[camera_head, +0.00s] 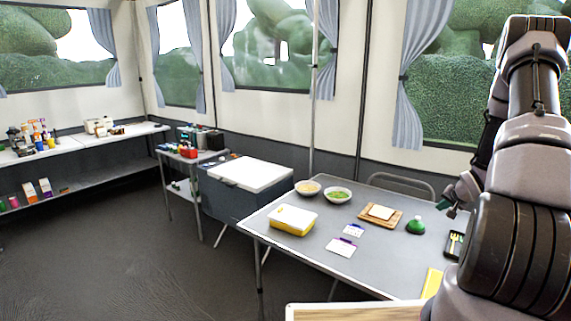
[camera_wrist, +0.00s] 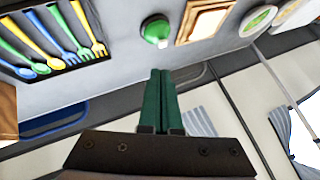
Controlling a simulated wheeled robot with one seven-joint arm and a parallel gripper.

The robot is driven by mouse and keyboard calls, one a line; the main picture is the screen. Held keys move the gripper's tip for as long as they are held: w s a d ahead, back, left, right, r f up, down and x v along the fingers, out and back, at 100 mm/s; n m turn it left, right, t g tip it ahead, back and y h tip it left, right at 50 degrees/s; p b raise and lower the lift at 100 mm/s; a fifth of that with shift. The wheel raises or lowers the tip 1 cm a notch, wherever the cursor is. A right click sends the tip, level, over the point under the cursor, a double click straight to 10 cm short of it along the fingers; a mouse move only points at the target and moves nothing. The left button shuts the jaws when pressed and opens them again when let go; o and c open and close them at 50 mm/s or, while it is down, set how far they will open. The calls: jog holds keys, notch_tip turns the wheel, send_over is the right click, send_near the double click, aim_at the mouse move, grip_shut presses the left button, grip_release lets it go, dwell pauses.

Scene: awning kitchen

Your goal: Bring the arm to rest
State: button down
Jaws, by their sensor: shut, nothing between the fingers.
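My gripper (camera_wrist: 160,75) shows in the wrist view with its two green fingers pressed together and nothing between them. In the head view my gripper (camera_head: 449,204) is partly hidden by my arm at the right, above the right part of the grey table (camera_head: 310,240). My arm is bent and fills the right side of the head view. A green and white rounded object (camera_head: 415,225) stands on the table to the left of the gripper; it also shows in the wrist view (camera_wrist: 156,30), apart from the fingertips.
The table holds a cutlery tray (camera_head: 455,245), a wooden board (camera_head: 380,215) with a pale slab, two bowls (camera_head: 338,195), a yellow-and-white box (camera_head: 292,220) and small cards. A chair (camera_head: 402,180) stands behind. A cooler (camera_head: 250,172) and shelves stand left. Open floor lies at left.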

jog(key=s+a+r+h, duration=0.15)
jog(key=a+r, duration=0.25)
jog(key=r, duration=0.5)
jog(key=s+a+r+n+g, duration=0.1)
jog(key=s+a+r, duration=0.25)
jog(key=r, duration=0.65)
jog(key=s+a+r, duration=0.1)
jog(key=a+r, duration=0.4)
jog(key=r, duration=0.4)
jog(key=s+a+r+n+y, duration=0.1)
jog(key=s+a+r+y, duration=0.1)
jog(key=s+a+r, duration=0.4)
jog(key=s+a+r+n+y, duration=0.2)
jog(key=s+a+r, duration=0.4)
jog(key=s+a, duration=0.7)
jog(key=s, duration=0.7)
jog(key=shift+n+g, duration=0.3)
jog(key=shift+a+y, duration=0.1)
jog(key=shift+y, duration=0.15)
